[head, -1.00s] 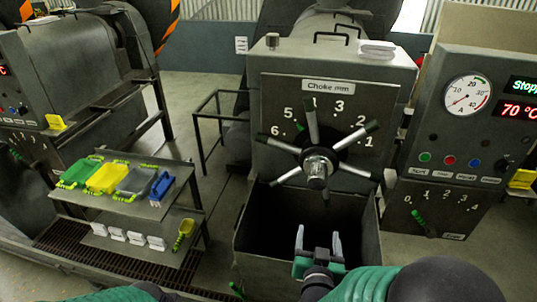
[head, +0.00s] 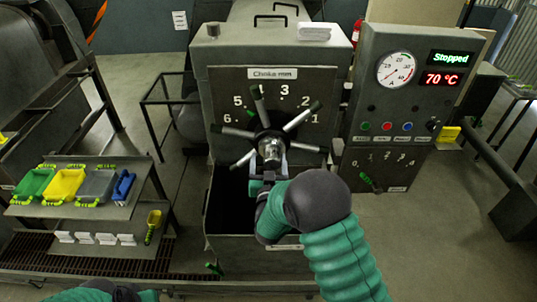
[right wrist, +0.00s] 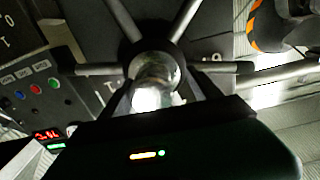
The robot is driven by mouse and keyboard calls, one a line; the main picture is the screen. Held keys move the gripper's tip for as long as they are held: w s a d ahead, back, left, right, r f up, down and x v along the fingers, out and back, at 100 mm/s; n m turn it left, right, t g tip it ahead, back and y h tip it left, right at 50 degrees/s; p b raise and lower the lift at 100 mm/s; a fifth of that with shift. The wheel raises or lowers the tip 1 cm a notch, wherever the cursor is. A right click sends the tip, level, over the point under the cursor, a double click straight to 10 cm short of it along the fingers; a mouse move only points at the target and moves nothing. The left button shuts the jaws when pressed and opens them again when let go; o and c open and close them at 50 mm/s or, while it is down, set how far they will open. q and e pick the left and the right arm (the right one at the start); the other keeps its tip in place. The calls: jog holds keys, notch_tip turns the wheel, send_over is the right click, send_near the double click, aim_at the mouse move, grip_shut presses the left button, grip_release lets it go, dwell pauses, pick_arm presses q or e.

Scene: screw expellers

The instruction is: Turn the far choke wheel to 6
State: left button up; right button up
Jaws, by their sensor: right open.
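The choke wheel (head: 271,150) is on the dark dial plate of the machine in the middle of the head view. It has a silver hub and several dark-tipped spokes. One spoke points up, covering the place between 5 and 3; another points left, just below the 6. My right gripper (head: 268,174) is open just in front of and below the hub. In the right wrist view, its fingers (right wrist: 157,100) are on either side of the bright hub (right wrist: 155,80); contact cannot be told. My left gripper is out of view; part of its arm shows at the bottom left.
A control panel (head: 405,110) with a gauge, "Stopped" and 70 °C displays stands right of the wheel. An open bin (head: 225,215) is below it. A shelf (head: 135,190) with coloured trays stands at the left.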

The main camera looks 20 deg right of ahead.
jog(key=shift+w, duration=0.45)
jog(key=shift+w+d+f, duration=0.15)
jog(key=shift+d, duration=0.75)
jog(key=shift+s+d, duration=0.2)
jog(key=shift+c, duration=1.1)
jog(key=shift+d, duration=0.1)
jog(key=shift+c, duration=1.3)
jog(key=shift+w+a, duration=0.1)
jog(key=shift+a, duration=0.55)
jog(key=c, duration=0.7)
jog(key=shift+c, duration=1.2)
grip_shut()
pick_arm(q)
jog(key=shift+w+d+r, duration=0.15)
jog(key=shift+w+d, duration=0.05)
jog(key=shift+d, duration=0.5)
pick_arm(e)
jog(key=shift+d, duration=0.3)
